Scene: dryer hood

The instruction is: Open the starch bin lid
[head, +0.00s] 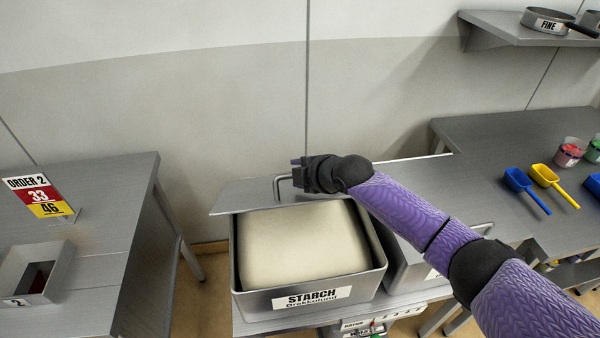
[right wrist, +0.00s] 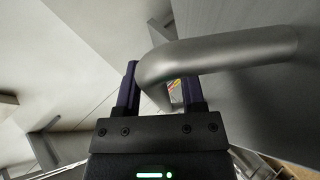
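The starch bin (head: 312,297) is a grey metal box with a "STARCH" label, full of pale starch (head: 300,243). Its flat metal lid (head: 240,196) lies behind the opening, over the back rim, leaving most of the starch uncovered. The lid's bent bar handle (head: 277,186) stands up from it. My right gripper (head: 297,163) is at the handle, pointing left. In the right wrist view, the handle (right wrist: 225,60) crosses close in front of the right gripper (right wrist: 162,88). The fingers are apart, with the handle's bend between them and a gap beside it. My left gripper is out of view.
A second metal bin (head: 405,262) stands right of the starch bin. The left table (head: 100,230) holds an order sign (head: 40,195) and a small tray (head: 35,270). The right table (head: 490,140) holds blue and yellow scoops (head: 545,175). A shelf (head: 500,25) hangs at upper right.

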